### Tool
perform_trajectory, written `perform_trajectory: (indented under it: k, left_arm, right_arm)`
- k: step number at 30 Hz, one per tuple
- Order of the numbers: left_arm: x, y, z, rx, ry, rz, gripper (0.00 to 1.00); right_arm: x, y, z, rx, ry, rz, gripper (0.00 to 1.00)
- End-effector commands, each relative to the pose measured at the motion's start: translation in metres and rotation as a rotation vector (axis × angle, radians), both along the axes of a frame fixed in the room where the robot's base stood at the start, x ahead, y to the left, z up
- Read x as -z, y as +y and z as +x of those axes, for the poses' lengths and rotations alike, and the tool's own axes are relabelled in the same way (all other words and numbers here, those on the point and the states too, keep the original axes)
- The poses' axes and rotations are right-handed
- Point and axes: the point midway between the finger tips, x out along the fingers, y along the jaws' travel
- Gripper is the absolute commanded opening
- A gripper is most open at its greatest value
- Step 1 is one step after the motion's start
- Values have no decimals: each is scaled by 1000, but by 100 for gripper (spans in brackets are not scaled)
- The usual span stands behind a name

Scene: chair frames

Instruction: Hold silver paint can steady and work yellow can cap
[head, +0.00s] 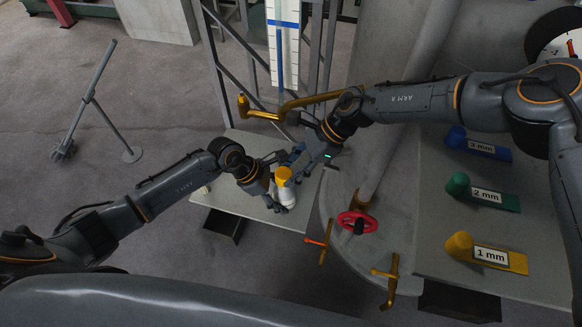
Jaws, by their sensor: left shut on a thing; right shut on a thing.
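The silver paint can (284,195) is upright above the right part of a small grey table; I cannot tell whether it touches the top. Its yellow cap (283,174) is on its upper end. My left gripper (276,194) comes in from the left and is shut on the can's body. My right gripper (289,170) reaches down from the upper right and is shut on the yellow cap. The fingers hide parts of the can and cap.
The small table (226,192) is mostly bare to the left. A red handwheel (357,222) and brass handles stand at the right. Blue, green and yellow labelled pieces lie on the right table (440,215). A brass pipe (310,101) runs behind my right gripper.

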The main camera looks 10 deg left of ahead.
Motion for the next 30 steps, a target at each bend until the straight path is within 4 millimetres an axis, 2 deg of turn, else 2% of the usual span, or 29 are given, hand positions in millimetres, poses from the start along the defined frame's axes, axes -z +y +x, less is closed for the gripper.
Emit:
perform_trajectory:
  k: [2, 3, 5, 14, 22, 28, 30]
  left_arm:
    - [-2, -6, -2, 10, 0, -10, 0]
    - [-1, -6, -2, 10, 0, -10, 0]
    - [-1, -6, -2, 10, 0, -10, 0]
    - [-1, -3, -1, 4, -1, -7, 0]
    - [2, -1, -2, 1, 5, -1, 0]
    - [6, 2, -5, -1, 16, 10, 0]
    - [6, 2, -6, -1, 17, 11, 0]
  right_arm:
    - [-2, 3, 2, 3, -7, 6, 7]
    - [-2, 3, 1, 4, -7, 6, 45]
    - [-2, 3, 2, 5, -7, 7, 53]
    - [-4, 3, 1, 6, -4, 6, 53]
    - [-31, 3, 1, 2, -5, 8, 53]
    - [-35, 5, 0, -1, -2, 10, 53]
    - [-35, 5, -1, -2, -2, 11, 67]
